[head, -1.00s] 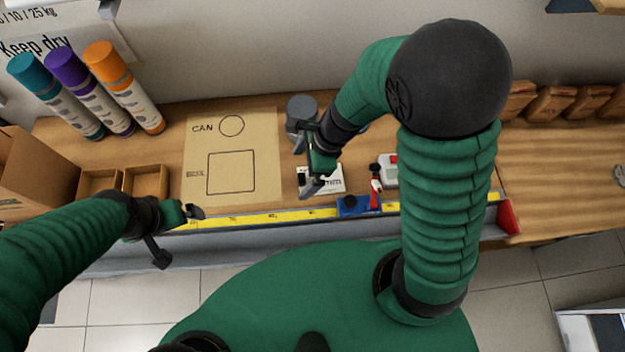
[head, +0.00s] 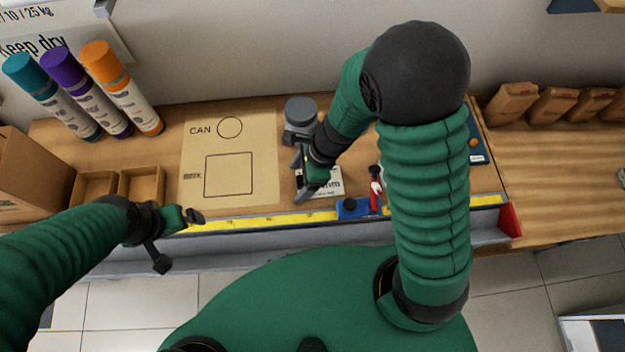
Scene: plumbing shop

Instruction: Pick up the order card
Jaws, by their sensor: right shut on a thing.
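The order card (head: 329,184) is a small white card with dark print, near the front edge of the bench, right of the brown mat. My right gripper (head: 303,180) is shut on its left side; the fingers and wrist hide part of it. The card looks low, at or just above the bench top; I cannot tell which. My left gripper (head: 178,238) is open and empty, its fingers spread in front of the bench edge at the left.
A brown mat (head: 262,155) is marked CAN and with a box outline. A grey can (head: 300,115) stands behind my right gripper. A yellow ruler (head: 260,220) lines the front edge. Small cardboard trays (head: 142,184) sit left.

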